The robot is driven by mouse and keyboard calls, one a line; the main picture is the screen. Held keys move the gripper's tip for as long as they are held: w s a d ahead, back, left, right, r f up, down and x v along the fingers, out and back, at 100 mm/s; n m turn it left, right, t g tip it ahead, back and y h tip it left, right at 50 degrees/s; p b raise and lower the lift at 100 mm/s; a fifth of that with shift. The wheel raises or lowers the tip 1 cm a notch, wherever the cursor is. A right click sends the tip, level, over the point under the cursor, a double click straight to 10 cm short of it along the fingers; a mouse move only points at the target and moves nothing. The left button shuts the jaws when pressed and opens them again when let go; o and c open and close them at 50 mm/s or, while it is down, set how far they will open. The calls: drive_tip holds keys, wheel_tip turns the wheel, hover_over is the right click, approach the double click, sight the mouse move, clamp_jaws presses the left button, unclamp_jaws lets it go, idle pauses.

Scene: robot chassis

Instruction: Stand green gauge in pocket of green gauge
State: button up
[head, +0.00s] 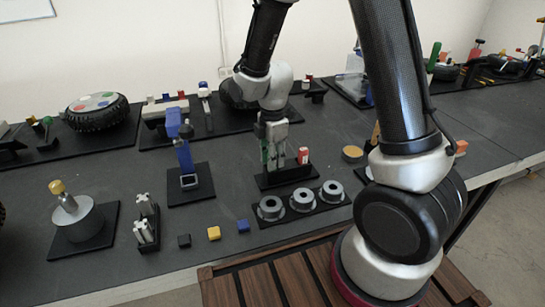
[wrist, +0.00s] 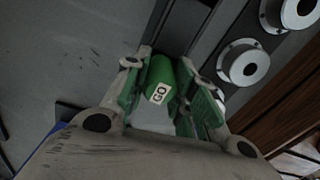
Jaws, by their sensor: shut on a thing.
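The red gauge (head: 303,155) stands upright at the right of this stand, beside my gripper. In the head view my fingers mostly cover the green gauge. The pocket and the gauge's lower end are hidden, so I cannot tell whether the gauge is inside the pocket.
A black plate with three grey rings (head: 303,199) lies in front of the stand. A blue-topped fixture (head: 186,160) stands to the left. Small black, yellow (head: 214,233) and blue blocks lie near the front edge. A tan disc (head: 352,154) is to the right.

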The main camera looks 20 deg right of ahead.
drive_tip(key=shift+f, duration=0.45)
idle(0.3)
drive_tip(key=o, duration=1.7)
drive_tip(key=shift+r, duration=0.1)
drive_tip(key=shift+r, duration=4.45)
